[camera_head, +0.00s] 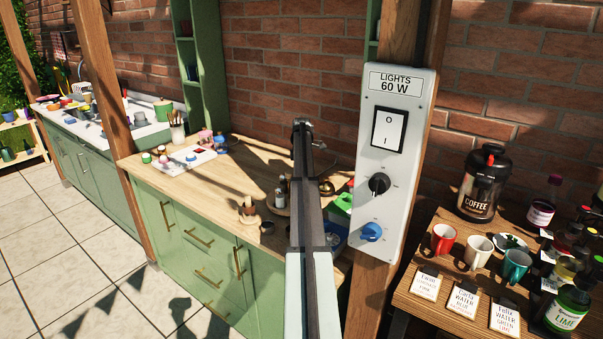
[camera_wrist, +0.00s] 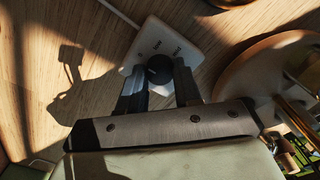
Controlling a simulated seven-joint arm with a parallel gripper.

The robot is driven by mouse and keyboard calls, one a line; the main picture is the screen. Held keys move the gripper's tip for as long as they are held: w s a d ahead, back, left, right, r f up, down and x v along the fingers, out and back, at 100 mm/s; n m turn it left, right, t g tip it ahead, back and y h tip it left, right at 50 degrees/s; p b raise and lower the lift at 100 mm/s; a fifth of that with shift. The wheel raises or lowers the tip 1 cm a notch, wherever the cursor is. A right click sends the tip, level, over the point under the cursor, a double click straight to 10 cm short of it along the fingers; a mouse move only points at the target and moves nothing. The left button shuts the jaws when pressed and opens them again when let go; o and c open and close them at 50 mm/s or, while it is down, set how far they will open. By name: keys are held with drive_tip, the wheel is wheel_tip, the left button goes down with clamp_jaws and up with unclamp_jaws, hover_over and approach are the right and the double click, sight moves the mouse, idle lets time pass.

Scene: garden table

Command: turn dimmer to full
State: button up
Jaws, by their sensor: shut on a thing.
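In the wrist view a small white box (camera_wrist: 141,50) with a black round knob (camera_wrist: 159,66) lies on the wooden worktop. Labels beside the knob are too small to read. My gripper (camera_wrist: 160,78) is shut on this black knob, one finger on each side. In the head view my arm reaches over the worktop and its far end (camera_head: 302,124) hides the box. A white panel (camera_head: 396,150) marked "LIGHTS 60 W" is on the post at right. It carries a rocker switch (camera_head: 388,130), a black knob (camera_head: 379,184) and a blue knob (camera_head: 371,232), all apart from my gripper.
The worktop (camera_head: 215,180) bears small pots, a white tray (camera_head: 187,160) and bottles near my arm. A round wooden board (camera_wrist: 235,75) lies close right of my gripper in the wrist view. A side table at right holds mugs (camera_head: 478,252) and a coffee jar (camera_head: 484,183).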

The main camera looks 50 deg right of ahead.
drive_tip(key=shift+m, duration=0.3)
drive_tip(key=m, duration=0.3)
drive_tip(key=shift+m, duration=0.4)
drive_tip(key=m, duration=0.3)
drive_tip(key=shift+m, duration=0.3)
drive_tip(key=m, duration=0.3)
drive_tip(key=shift+m, duration=0.3)
drive_tip(key=m, duration=0.3)
drive_tip(key=shift+m, duration=0.3)
drive_tip(key=m, duration=1.4)
drive_tip(key=shift+m, duration=0.3)
